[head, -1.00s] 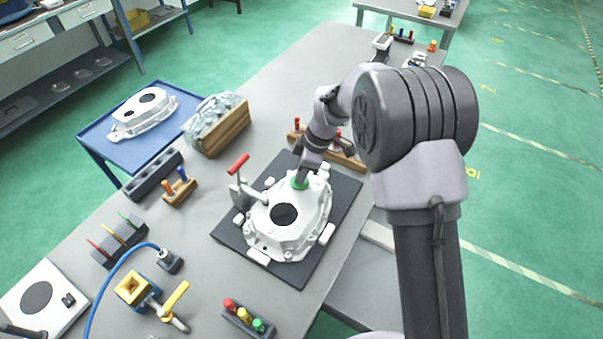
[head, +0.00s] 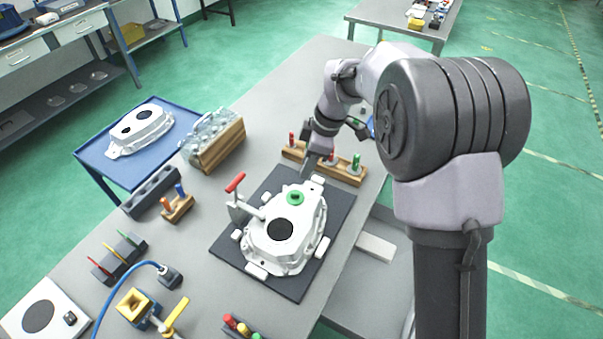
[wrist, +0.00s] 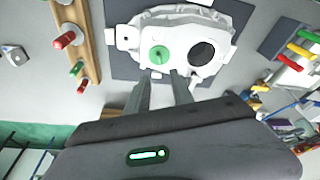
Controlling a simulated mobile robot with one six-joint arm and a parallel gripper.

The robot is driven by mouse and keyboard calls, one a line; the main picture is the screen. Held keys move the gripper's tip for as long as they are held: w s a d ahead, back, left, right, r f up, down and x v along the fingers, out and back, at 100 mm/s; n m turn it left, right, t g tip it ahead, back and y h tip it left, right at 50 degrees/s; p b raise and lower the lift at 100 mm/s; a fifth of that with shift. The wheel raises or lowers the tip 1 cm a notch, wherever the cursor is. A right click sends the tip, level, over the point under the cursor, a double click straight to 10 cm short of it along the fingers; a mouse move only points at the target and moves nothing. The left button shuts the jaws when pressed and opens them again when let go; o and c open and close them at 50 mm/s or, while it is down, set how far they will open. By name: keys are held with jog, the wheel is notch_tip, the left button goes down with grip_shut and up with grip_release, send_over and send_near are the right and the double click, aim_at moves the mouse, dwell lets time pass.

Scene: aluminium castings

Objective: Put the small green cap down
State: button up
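The small green cap (head: 295,197) sits on the white casting (head: 270,245), over the end away from the large dark hole. In the wrist view the green cap (wrist: 159,54) lies beyond my fingertips, with the casting (wrist: 180,30) around it. My gripper (head: 309,168) is off the cap, over the far side of the dark mat. In the wrist view my gripper (wrist: 162,75) shows two fingers apart with nothing between them.
The casting lies on a dark mat (head: 225,245) beside a red-handled clamp (head: 236,184). A wooden rack (head: 342,164) with red and green plugs stands near my gripper. A wooden block of clear parts (head: 215,145) and a blue trolley (head: 95,150) are at left.

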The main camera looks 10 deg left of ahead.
jog(key=s+d+r+m+t, duration=0.2)
jog(key=s+d+r+m, duration=0.35)
jog(key=r, duration=0.25)
jog(key=s+d+r+m+t, duration=0.1)
jog(key=s+d+r+m, duration=0.45)
jog(key=r, duration=0.25)
jog(key=s+d+m+t, duration=0.1)
jog(key=s+d+m, duration=0.2)
jog(key=s+m, duration=0.3)
jog(key=s+d+m+t+h, duration=0.1)
jog(key=s+d+m, duration=0.3)
jog(key=s, duration=0.5)
jog(key=shift+s+f+m+t, duration=0.15)
jog(key=shift+s+m+t, duration=0.3)
jog(key=shift+m, duration=0.55)
jog(key=shift+w, duration=0.1)
